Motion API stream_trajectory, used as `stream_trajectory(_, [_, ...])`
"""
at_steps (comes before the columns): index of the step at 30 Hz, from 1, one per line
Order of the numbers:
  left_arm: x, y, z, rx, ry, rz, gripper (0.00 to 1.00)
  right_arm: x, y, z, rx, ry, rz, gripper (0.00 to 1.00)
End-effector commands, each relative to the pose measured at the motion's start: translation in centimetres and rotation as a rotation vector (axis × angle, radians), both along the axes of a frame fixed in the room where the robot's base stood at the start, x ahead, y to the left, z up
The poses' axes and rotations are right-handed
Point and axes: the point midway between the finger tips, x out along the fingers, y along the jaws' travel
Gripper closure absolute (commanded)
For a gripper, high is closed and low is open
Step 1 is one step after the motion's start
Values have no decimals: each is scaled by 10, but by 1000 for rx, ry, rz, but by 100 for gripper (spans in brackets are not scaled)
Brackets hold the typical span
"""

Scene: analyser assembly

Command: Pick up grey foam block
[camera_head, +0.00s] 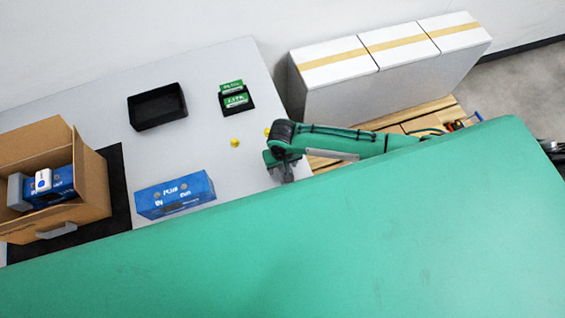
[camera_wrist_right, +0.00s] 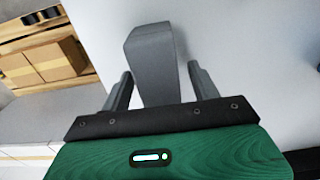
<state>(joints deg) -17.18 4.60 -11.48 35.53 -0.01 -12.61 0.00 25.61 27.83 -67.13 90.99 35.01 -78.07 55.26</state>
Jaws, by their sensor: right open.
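The grey foam block (camera_wrist_right: 152,62) stands out between the fingers of my right gripper (camera_wrist_right: 160,72) in the right wrist view. The right gripper is open, with one finger on each side of the block and a visible gap on both sides. The block's lower end is hidden behind the gripper body. In the head view my right gripper (camera_head: 284,172) is low at the right edge of the grey-white table (camera_head: 220,165); the block is hard to make out there. My left gripper does not show.
A blue carton (camera_head: 175,195) lies left of my right gripper. An open cardboard box (camera_head: 85,200) holds blue and grey items. A black tray (camera_head: 157,106), green packs (camera_head: 235,95) in a black holder and yellow pieces (camera_head: 235,143) are farther back. White boxes (camera_head: 385,60) stand behind my arm.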

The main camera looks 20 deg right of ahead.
Motion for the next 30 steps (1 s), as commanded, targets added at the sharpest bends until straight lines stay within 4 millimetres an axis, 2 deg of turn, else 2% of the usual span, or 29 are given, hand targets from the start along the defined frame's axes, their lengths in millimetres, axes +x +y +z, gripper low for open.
stream_trajectory(6, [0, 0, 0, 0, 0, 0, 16, 0, 0, -1, 0, 0, 0, 40])
stream_trajectory(13, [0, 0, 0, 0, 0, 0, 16, 0, 0, -1, -1, 0, 0, 85])
stream_trajectory(23, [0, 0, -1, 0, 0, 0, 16, 0, 0, 1, 0, 0, 0, 86])
stream_trajectory(30, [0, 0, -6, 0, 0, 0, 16, 0, 0, 19, 0, -1, 0, 86])
